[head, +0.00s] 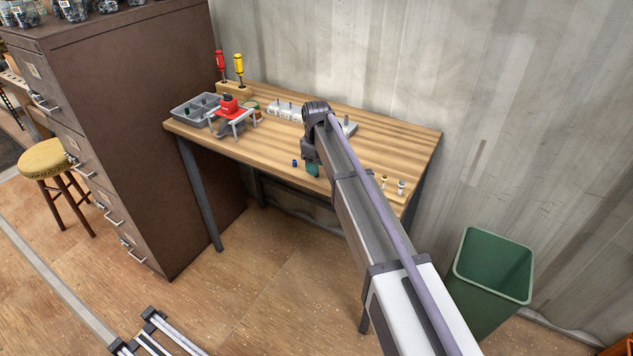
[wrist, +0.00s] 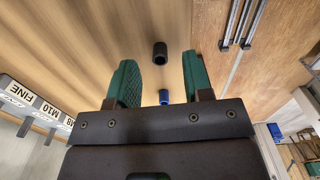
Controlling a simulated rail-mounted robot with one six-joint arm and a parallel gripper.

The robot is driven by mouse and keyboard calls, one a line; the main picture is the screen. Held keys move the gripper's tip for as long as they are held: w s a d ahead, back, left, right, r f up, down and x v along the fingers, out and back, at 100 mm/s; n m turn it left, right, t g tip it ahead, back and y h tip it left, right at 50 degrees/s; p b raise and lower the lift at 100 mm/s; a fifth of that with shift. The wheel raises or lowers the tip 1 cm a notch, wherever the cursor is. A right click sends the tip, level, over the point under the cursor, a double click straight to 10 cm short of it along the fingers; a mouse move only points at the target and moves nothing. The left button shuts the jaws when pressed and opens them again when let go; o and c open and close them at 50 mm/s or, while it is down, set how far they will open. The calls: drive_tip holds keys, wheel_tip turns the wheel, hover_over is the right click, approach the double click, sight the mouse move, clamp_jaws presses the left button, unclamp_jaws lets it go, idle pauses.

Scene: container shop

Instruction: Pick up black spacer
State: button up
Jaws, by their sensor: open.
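The black spacer (wrist: 160,53) is a short dark cylinder on the wooden bench top. In the wrist view it shows beyond the gap between my fingertips, apart from both. In the head view I cannot make it out; my arm may hide it. My gripper (wrist: 160,75) has two green fingers, spread open with nothing held. In the head view my gripper (head: 312,168) hangs over the front part of the bench, seen from the side and partly covered by my arm.
Labelled blocks (head: 285,110) stand at the back. A grey tray (head: 181,118) and a red-grey fixture (head: 236,122) are at the left. Small pieces (head: 401,188) stand at the right.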

wheel_tip(320, 180, down, 3)
drive_tip(key=shift+r+b, duration=0.2)
drive_tip(key=shift+b, duration=0.25)
drive_tip(key=shift+r, duration=0.3)
drive_tip(key=shift+c, duration=0.2)
clamp_jaws()
wheel_tip(320, 180, up, 10)
drive_tip(key=p, duration=1)
